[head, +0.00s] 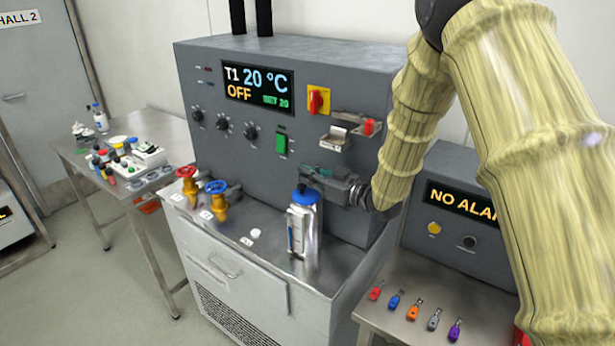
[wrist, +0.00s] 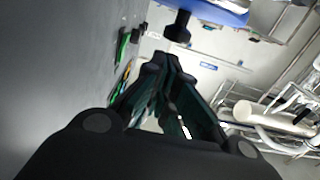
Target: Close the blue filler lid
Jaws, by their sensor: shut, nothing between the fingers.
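The blue filler lid (head: 306,194) is on top of the upright metal filler vessel (head: 306,232), which stands on the steel counter in front of the grey control cabinet. My gripper (head: 303,171) is shut and empty. It reaches in from the right, just behind and above the lid in the head view. In the wrist view my shut gripper (wrist: 163,62) points at a dark knob (wrist: 180,27) beside a blue rim (wrist: 222,12), which looks like the lid. I cannot tell whether the fingers touch it or how far the lid is open.
Red (head: 187,173) and blue (head: 216,188) valve handwheels stand left of the vessel. The control cabinet (head: 255,125) with switches rises close behind my gripper. Several coloured tags (head: 412,311) lie on the right bench. The counter's front left has a small white disc (head: 255,233).

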